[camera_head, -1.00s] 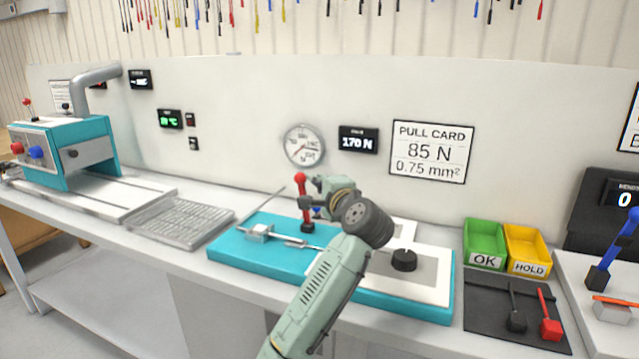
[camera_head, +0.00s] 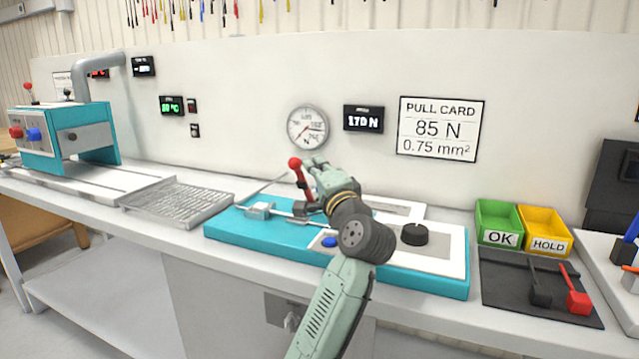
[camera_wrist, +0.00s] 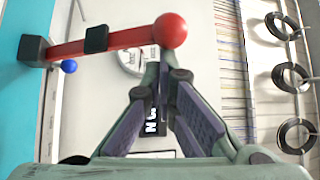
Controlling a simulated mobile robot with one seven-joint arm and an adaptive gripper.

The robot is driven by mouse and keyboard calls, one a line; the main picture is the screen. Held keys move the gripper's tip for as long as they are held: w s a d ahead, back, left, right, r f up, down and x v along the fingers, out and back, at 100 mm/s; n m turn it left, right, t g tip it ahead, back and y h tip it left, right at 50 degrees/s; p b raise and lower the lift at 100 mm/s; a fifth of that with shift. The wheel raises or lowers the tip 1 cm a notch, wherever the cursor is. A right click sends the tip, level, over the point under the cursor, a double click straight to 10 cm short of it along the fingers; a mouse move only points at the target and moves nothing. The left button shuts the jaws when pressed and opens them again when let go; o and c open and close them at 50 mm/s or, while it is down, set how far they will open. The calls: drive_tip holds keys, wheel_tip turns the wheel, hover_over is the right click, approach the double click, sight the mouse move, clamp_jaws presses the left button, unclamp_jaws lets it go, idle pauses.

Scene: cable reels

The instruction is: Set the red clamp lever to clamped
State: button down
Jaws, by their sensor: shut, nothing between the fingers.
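The red clamp lever (camera_head: 304,184) stands on the teal fixture (camera_head: 225,228), its red ball end up and leaning left in the head view. In the wrist view the lever (camera_wrist: 125,38) crosses the upper left, from a dark block at the left to the ball near the middle. My gripper (camera_head: 313,165) is shut and empty, just right of the ball in the head view. In the wrist view its closed fingertips (camera_wrist: 163,72) lie just below the ball; I cannot tell whether they touch it.
A blue button (camera_head: 329,241) and a black knob (camera_head: 414,234) sit on the fixture. A gauge (camera_head: 307,127) and a 170 N display (camera_head: 363,118) are on the wall behind. Green (camera_head: 498,222) and yellow (camera_head: 546,230) bins stand at the right. A metal tray (camera_head: 178,200) lies left.

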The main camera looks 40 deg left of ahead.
drive_tip(key=shift+n+y, duration=0.6)
drive_tip(key=shift+n, duration=0.3)
drive_tip(key=s+f+b, duration=0.3)
drive_tip(key=shift+s+d+f+b, duration=0.15)
drive_tip(key=shift+d+b, duration=0.15)
drive_tip(key=shift+d, duration=0.1)
drive_tip(key=shift+s+d+f+b, duration=0.15)
drive_tip(key=shift+s+f+b, duration=0.25)
drive_tip(key=shift+s+f, duration=0.35)
drive_tip(key=shift+w+f, duration=0.15)
drive_tip(key=v, duration=1.2)
